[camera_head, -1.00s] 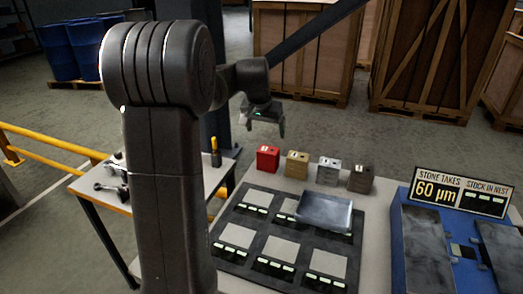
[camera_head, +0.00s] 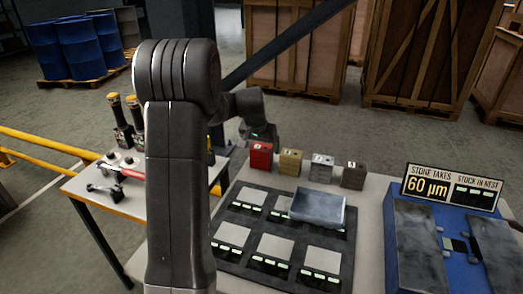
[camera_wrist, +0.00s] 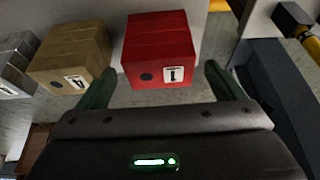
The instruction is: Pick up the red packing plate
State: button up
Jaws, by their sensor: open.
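The red packing plate is a red block marked 1 (camera_head: 261,155), standing at the left end of a row on the grey bench. In the wrist view the red block (camera_wrist: 160,45) lies just beyond my fingertips, roughly centred between them. My gripper (camera_head: 262,138) is open and empty, just above and behind the red block in the head view. In the wrist view my gripper (camera_wrist: 160,86) has one finger on each side of the block's near edge. I cannot tell whether either finger touches it.
A tan block (camera_head: 290,161) stands close beside the red one, then a silver block (camera_head: 321,168) and a dark block (camera_head: 353,175). A metal tray (camera_head: 318,208) sits on the black mat of plates (camera_head: 230,258). A blue fixture (camera_head: 391,240) is at right.

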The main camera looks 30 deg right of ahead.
aim_at(261, 148)
jog(key=c, duration=1.4)
jog(key=shift+o, duration=0.2)
notch_tip(261, 148, up, 10)
